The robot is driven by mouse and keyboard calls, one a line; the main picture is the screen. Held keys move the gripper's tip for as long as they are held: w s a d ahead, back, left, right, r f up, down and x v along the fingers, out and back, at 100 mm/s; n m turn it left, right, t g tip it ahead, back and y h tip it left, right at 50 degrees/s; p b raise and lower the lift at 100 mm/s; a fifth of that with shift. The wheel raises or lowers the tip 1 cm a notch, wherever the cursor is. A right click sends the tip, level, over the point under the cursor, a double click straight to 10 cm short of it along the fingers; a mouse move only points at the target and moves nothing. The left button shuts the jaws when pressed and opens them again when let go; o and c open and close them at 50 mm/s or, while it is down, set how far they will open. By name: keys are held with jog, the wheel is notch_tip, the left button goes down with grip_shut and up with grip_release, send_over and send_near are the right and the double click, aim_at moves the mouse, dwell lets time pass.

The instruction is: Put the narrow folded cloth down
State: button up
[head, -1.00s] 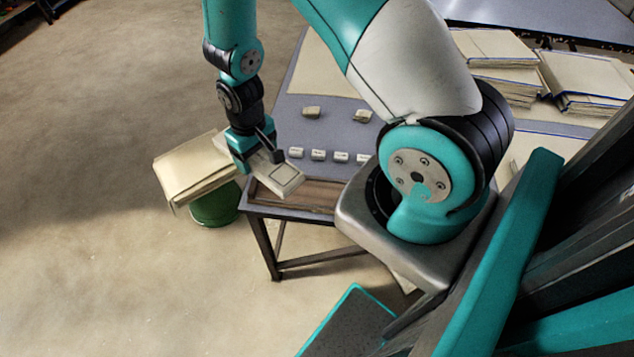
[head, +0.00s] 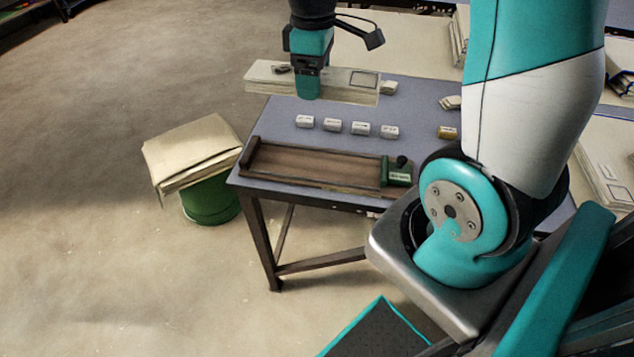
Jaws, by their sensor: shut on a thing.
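The narrow folded cloth (head: 346,89) is a long, flat cream strip with a small dark rectangle outlined near its right end. My gripper (head: 307,92) is shut on it near its middle, over the far left part of the blue-grey table (head: 268,125). The strip runs left to right, roughly level, and its left end reaches past the table's left edge. Whether its underside touches the table cannot be told. The gripper's fingertips are partly hidden against the cloth.
Several small pale blocks (head: 332,125) stand in a row in front of the cloth. A wooden tray (head: 320,167) with a green end piece (head: 398,172) lies along the near edge. A cloth stack (head: 190,152) sits on a green stool (head: 210,200) at left.

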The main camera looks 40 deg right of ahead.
aim_at(316, 165)
jog(key=shift+s+f, duration=0.15)
jog(key=shift+f, duration=0.1)
jog(key=shift+s+d+f, duration=0.1)
jog(key=shift+f, duration=0.3)
notch_tip(316, 165, down, 19)
jog(key=b, duration=0.3)
jog(key=shift+r, duration=0.15)
jog(key=shift+f, duration=0.25)
jog(key=o, duration=0.9)
jog(key=shift+f, duration=0.1)
jog(key=shift+c, duration=0.2)
jog(key=shift+o, duration=0.6)
notch_tip(316, 165, up, 12)
jog(key=p, duration=0.1)
jog(key=shift+r+p, duration=0.25)
jog(key=shift+p, duration=0.05)
jog(key=s+a+r+y, duration=0.2)
jog(key=s+a+r, duration=0.4)
jog(key=s+a, duration=0.2)
jog(key=s+a+r+y, duration=0.2)
jog(key=s+a+r, duration=0.4)
jog(key=a, duration=0.6)
jog(key=shift+s+a+r, duration=0.3)
jog(key=shift+s+r, duration=0.1)
jog(key=shift+s, duration=0.65)
